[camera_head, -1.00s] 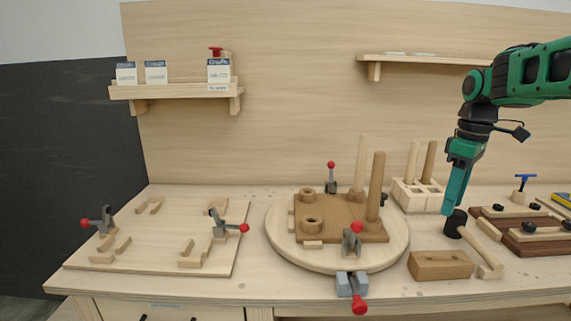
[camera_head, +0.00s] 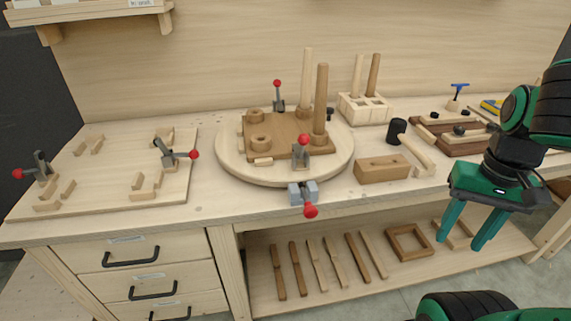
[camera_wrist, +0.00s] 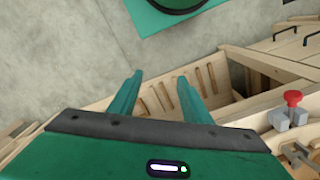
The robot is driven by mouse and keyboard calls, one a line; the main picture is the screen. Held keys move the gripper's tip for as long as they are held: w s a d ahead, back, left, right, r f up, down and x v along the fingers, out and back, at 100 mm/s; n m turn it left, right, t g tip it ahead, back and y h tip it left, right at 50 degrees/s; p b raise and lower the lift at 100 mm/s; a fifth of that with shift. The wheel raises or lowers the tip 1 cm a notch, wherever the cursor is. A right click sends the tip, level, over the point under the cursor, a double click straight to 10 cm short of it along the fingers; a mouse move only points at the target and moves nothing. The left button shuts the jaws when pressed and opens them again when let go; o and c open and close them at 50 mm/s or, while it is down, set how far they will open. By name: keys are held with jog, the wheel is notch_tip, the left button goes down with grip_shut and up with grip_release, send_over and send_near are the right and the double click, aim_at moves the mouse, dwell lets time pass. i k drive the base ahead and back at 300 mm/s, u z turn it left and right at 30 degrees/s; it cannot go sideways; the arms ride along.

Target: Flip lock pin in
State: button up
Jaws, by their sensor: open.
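A grey block with a red-knobbed lock pin (camera_head: 303,194) sits at the front edge of the bench, below the round turntable (camera_head: 230,165). Its red knob hangs out past the edge. It also shows at the right of the wrist view (camera_wrist: 290,108). My gripper (camera_head: 458,243) is in front of the bench, to the right of the lock pin. It points down with its two green fingers apart and nothing between them. The fingers also show in the wrist view (camera_wrist: 157,98). A brown board (camera_head: 285,128) lies on the turntable, with red-knobbed clamps at its front (camera_head: 302,150) and back (camera_head: 278,95).
A wooden block (camera_head: 382,170) and a mallet (camera_head: 397,132) lie on the bench right of the turntable. A board with red-knobbed clamps (camera_head: 110,190) is at the left. The lower shelf (camera_head: 325,290) holds several wooden bars.

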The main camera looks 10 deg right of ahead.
aim_at(310, 212)
jog(key=u, duration=0.3)
jog(key=k, duration=1.5)
jog(key=z, duration=0.8)
jog(key=i, duration=1)
jog(key=u, duration=0.05)
